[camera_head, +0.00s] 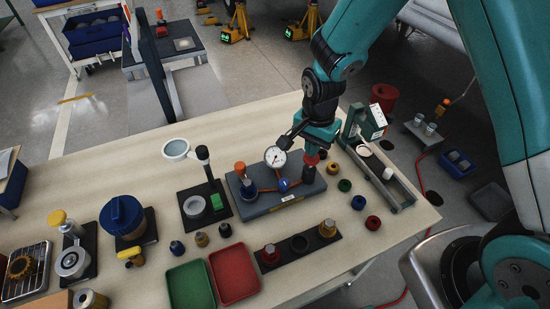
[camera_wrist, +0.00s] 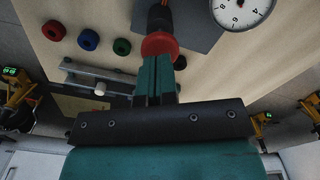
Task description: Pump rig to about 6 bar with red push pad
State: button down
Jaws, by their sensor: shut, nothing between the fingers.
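The red push pad (camera_head: 312,159) tops a dark post at the rig's right end. My gripper (camera_head: 313,149) is shut and empty, pointing down right over the pad. In the wrist view the shut fingertips (camera_wrist: 158,63) meet or overlap the red pad (camera_wrist: 159,44); I cannot tell whether they press it. The white gauge (camera_wrist: 240,12) is partly cut off there, and its reading is unclear.
A metal rail fixture (camera_head: 382,176) stands close right of the rig. Green, blue and red rings (camera_head: 373,222) lie before it. A magnifier stand (camera_head: 204,157) rises left.

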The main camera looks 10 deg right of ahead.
jog(key=shift+f+b, duration=1.25)
jog(key=shift+f, duration=0.75)
jog(key=shift+r+p, duration=1.65)
jog(key=shift+r, duration=0.25)
jog(key=shift+f, duration=0.25)
jog(key=shift+f+b, duration=1.3)
jog(key=shift+f, duration=0.35)
jog(key=shift+r+p, duration=1.6)
jog(key=shift+r, duration=0.25)
jog(key=shift+f, duration=0.2)
